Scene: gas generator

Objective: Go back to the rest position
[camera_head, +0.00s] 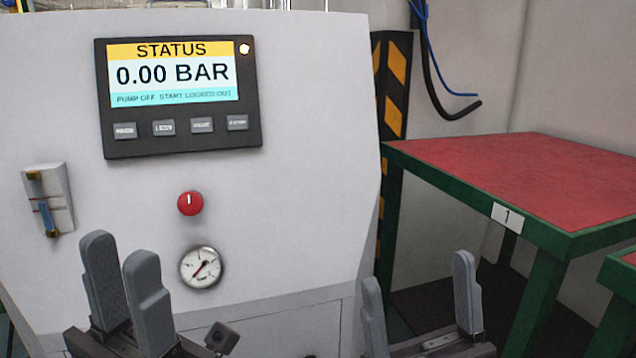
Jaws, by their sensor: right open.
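My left gripper (122,247) is at the lower left, in front of the grey-white machine (310,120). Its two grey fingers point up and overlap in the picture, so the gap between them cannot be judged. My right gripper (417,268) is at the bottom, right of the middle, with its fingers wide apart and nothing between them. Both grippers appear apart from the machine. The machine carries a status display (172,74) reading 0.00 BAR, PUMP OFF, START LOCKED OUT. Below it are a red knob (190,203) and a round gauge (201,267).
A small level indicator (48,200) is on the machine's left side. A red-topped green table (510,170) marked 1 stands at the right, with part of another green table (622,280) beside it. A black-and-yellow striped post (394,90) and hanging cables (428,70) are behind.

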